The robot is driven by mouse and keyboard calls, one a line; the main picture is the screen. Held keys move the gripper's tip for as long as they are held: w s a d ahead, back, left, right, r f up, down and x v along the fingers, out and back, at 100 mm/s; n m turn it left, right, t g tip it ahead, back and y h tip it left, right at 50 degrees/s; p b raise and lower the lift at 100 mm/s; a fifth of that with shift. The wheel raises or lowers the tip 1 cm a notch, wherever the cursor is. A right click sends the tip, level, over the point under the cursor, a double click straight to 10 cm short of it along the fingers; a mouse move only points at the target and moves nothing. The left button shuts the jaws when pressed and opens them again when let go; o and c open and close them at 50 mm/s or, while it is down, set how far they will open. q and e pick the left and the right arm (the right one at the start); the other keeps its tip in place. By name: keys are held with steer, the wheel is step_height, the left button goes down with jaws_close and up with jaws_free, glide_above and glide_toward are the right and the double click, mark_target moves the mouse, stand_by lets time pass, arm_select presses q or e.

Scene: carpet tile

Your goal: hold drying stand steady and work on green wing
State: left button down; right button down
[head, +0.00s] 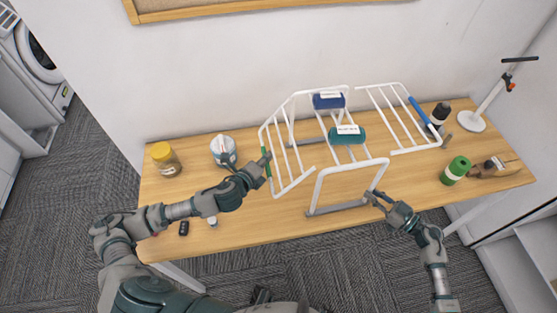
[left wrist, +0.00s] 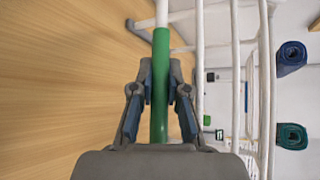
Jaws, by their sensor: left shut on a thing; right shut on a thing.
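The white drying stand (head: 350,166) stands on the wooden table with its two wings spread. The green wing (head: 294,157) is on its left side and hangs at a slant, with a green grip on its outer bar. My left gripper (head: 264,168) is shut on that green grip (left wrist: 161,85), which runs between its fingers in the left wrist view. My right gripper (head: 376,195) is shut on the stand's front right leg, low down near the table. The other wing (head: 399,117), with a blue grip, is spread out to the right.
A rolled blue towel (head: 328,101) and a rolled teal towel (head: 347,135) lie on the stand. A yellow-lidded jar (head: 165,159) and a white pot (head: 223,150) stand at the left. A green can (head: 455,170) and a dark bottle (head: 440,114) stand at the right. A wall is behind.

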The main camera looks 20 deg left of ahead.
arm_select(q)
steer(key=s+a+r+m+g+y, duration=0.1)
steer(key=a+r+g+y, duration=0.1)
steer(key=r, duration=0.4)
steer(key=s+a+r+m+g+y, duration=0.2)
steer(key=a+r, duration=0.1)
steer(key=r, duration=0.4)
steer(key=shift+a+r, duration=0.15)
steer(key=shift+a, duration=0.05)
steer(key=shift+r, duration=0.1)
steer(key=c, duration=1.4)
jaws_free()
steer(key=shift+s, duration=0.1)
steer(key=v, duration=0.7)
